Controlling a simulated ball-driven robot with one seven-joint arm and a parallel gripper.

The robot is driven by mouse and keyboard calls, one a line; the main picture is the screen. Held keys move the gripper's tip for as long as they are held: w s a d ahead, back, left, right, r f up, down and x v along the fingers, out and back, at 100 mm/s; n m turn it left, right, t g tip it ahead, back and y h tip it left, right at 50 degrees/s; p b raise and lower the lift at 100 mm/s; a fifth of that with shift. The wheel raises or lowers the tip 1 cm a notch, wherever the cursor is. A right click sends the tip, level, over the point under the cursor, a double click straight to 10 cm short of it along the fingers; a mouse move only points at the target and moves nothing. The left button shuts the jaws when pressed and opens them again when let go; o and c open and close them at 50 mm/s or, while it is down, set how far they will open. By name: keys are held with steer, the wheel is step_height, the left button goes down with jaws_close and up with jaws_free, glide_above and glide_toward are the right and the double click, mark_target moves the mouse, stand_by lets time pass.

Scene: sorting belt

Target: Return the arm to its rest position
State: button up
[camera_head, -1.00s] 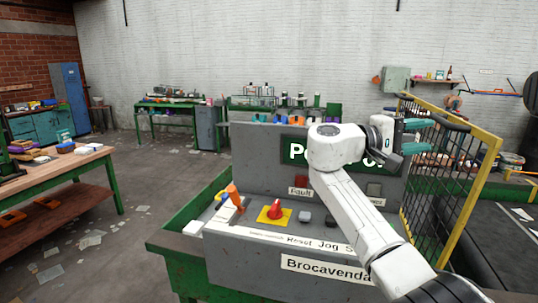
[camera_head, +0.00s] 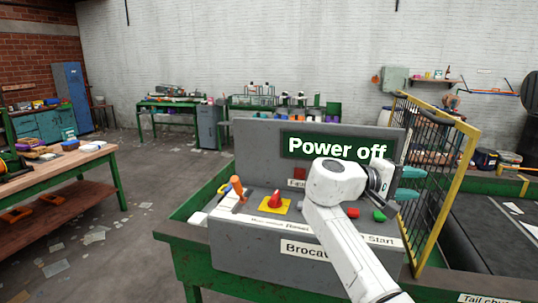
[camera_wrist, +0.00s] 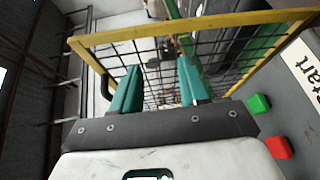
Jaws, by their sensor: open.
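My white arm reaches up from the bottom right in the head view, in front of the control console (camera_head: 228,249). My gripper (camera_head: 409,183) points right toward the yellow-framed mesh guard (camera_head: 462,165). In the wrist view my gripper (camera_wrist: 158,84) has its two teal fingers apart with nothing between them. The mesh guard fills the space beyond the fingers there. Part of the console's front label is hidden behind my arm.
The console has a "Power off" sign (camera_head: 335,148), a red knob (camera_head: 275,200) on a yellow plate, an orange-handled lever (camera_head: 237,187) and a green button (camera_head: 379,216). A dark belt (camera_head: 500,240) lies right of the guard.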

steer(key=s+a+f+y, duration=0.1)
steer(key=s+f+y, duration=0.2)
steer(key=s+f, duration=0.55)
steer(key=s+f+g+y, duration=0.1)
steer(key=s+f+y, duration=0.2)
steer(key=f, duration=1)
steer(key=s+a+f+y, duration=0.1)
steer(key=s+f+y, duration=0.2)
steer(key=s+f, duration=0.55)
steer(key=s+a+f+m+y, duration=0.1)
steer(key=s+f+y, duration=0.2)
steer(key=s, duration=1.1)
steer(key=s+a+f+m+g+y, duration=0.1)
steer(key=s+f, duration=0.6)
steer(key=s, duration=0.7)
steer(key=m+y, duration=0.1)
steer(key=y, duration=0.1)
steer(key=shift+a+y, duration=0.15)
steer(key=shift+y, duration=0.25)
steer(key=shift+f, duration=0.1)
